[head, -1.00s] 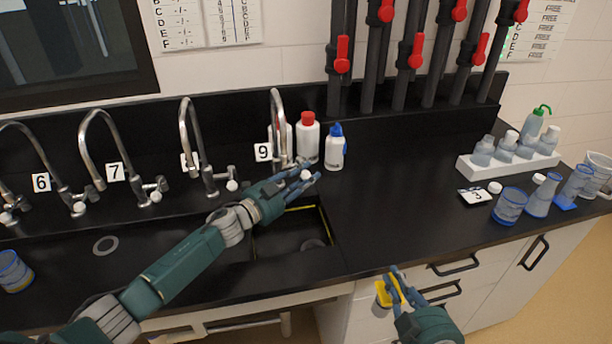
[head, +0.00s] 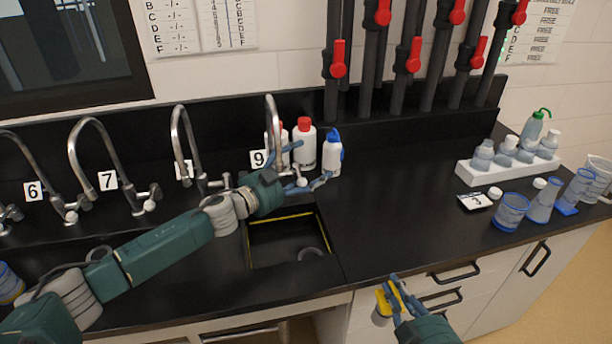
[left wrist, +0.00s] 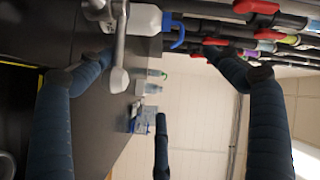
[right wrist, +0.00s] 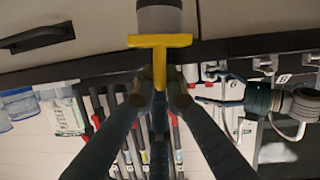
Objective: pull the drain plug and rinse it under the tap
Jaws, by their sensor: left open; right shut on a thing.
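The drain plug has a yellow T-shaped handle (right wrist: 160,41) and a grey body (right wrist: 160,17). My right gripper (head: 393,284) is shut on the yellow handle and holds the plug (head: 381,312) in front of the counter's front edge, right of the sink. Tap 9 (head: 270,118) arches behind the black sink (head: 262,252), which has a round drain (head: 312,253) at its bottom. My left gripper (head: 312,165) is open beside tap 9, its fingers spread near the tap's white-knobbed handle (head: 302,182). Whether they touch it is unclear. The left wrist view shows grey tap metal (left wrist: 118,80) between the fingers.
Two squeeze bottles, red-capped (head: 305,143) and blue-capped (head: 332,152), stand right of tap 9. Other numbered taps (head: 85,165) line up left. A white bottle rack (head: 500,168) and several beakers (head: 510,211) stand on the right. The counter's middle right is clear.

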